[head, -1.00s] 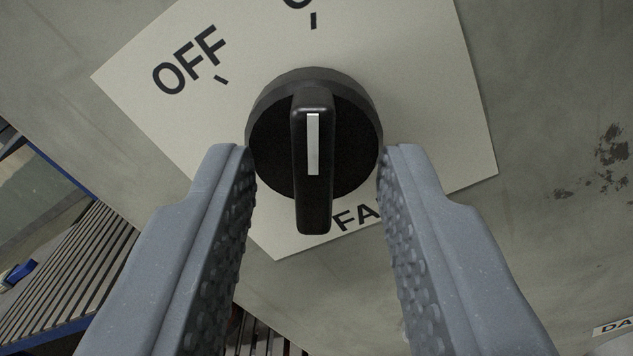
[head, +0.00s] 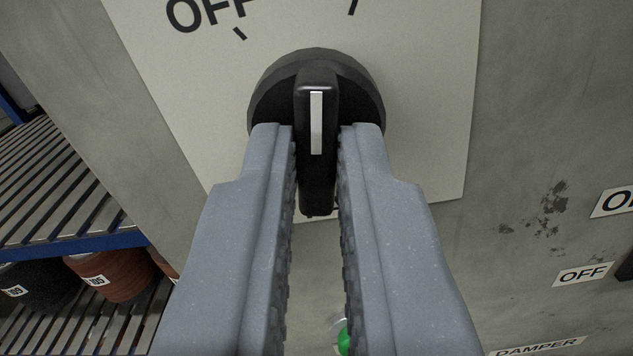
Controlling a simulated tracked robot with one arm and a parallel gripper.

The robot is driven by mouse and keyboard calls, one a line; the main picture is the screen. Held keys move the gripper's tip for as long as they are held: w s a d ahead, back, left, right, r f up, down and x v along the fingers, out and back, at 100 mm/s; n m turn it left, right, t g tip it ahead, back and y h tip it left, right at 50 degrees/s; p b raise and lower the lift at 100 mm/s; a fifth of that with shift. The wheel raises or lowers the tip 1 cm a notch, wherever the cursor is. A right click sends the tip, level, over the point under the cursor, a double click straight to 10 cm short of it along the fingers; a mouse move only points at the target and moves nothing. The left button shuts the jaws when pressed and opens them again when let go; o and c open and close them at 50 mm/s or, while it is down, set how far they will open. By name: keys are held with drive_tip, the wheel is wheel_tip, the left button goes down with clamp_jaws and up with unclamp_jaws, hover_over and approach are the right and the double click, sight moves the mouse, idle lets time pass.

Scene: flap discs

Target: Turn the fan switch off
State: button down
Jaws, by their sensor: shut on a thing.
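The fan switch is a round black knob (head: 316,70) with a raised bar handle (head: 317,185) and a white pointer line. It sits on a pale label plate (head: 430,110). My gripper (head: 316,145) is shut on the bar handle, one finger on each side, over its lower half. The pointer line points straight up in the picture, between two tick marks. The OFF tick (head: 239,33) is up and left; the other tick (head: 353,7) is up and slightly right, closer to the pointer. Its label is out of frame.
The plate is on a grey panel (head: 540,100). A slatted shelf (head: 60,190) with brown discs (head: 112,275) is at left.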

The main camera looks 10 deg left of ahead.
drive_tip(key=n+p, duration=0.3)
drive_tip(key=n, duration=0.1)
drive_tip(key=shift+d+n, duration=0.1)
drive_tip(key=shift+n, duration=0.2)
drive_tip(key=shift+f+n+p, duration=0.15)
drive_tip(key=shift+n+p, duration=0.4)
drive_tip(key=shift+n, duration=1.25)
drive_tip(key=c, duration=1.5)
unclamp_jaws()
